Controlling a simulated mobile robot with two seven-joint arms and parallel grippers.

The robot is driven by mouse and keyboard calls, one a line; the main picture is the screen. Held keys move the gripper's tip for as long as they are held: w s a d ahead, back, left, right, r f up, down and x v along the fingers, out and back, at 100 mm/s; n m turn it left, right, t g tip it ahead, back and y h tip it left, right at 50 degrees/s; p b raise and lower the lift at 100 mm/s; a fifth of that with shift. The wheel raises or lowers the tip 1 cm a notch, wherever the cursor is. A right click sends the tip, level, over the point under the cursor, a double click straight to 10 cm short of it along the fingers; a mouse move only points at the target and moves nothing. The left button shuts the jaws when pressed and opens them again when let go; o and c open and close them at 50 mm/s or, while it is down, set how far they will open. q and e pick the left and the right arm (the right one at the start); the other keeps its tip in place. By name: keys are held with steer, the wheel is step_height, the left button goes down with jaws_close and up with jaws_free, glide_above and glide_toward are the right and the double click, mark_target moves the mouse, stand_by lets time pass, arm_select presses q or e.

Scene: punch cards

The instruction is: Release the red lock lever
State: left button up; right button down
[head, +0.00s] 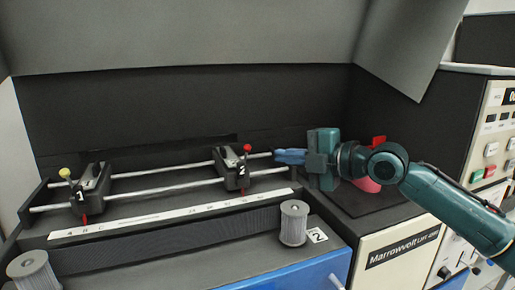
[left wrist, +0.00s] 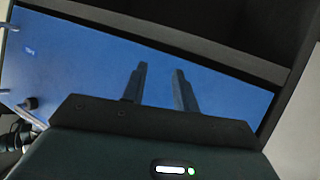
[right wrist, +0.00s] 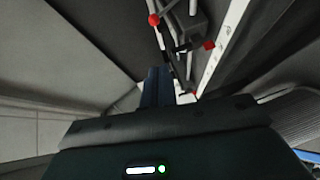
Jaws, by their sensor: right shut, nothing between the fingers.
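The carriage marked 2 (head: 233,170) sits on two rails, with a red-knobbed lever (head: 247,147) on top and a red tip (head: 243,191) at its front. Which red part is the lock lever, I cannot tell for sure. In the right wrist view there are red balls at the upper middle (right wrist: 153,19) and to its right (right wrist: 209,44). My right gripper (head: 277,156) is shut and empty, its fingers pointing left just right of carriage 2, apart from the red knob. My left gripper (left wrist: 159,68) is open and empty in the left wrist view, above a blue panel.
The carriage marked 1 (head: 88,186), with a yellow knob (head: 64,172), sits on the left of the rails. A white scale strip (head: 170,213) and grey ribbed rollers (head: 293,222) lie in front. A dark hood overhangs. A control cabinet (head: 490,140) stands right.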

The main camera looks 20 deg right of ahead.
mark_target(246, 156)
arm_select(q)
steer(key=shift+r+p, duration=0.55)
steer(key=shift+p, duration=0.2)
arm_select(e)
steer(key=w+a+f, duration=0.2)
steer(key=w+a, duration=0.1)
steer(key=w, duration=0.6)
steer(key=shift+w+a, duration=0.2)
steer(key=shift+w, duration=0.05)
arm_select(q)
steer(key=shift+m, duration=0.3)
arm_select(e)
steer(key=shift+r, duration=0.1)
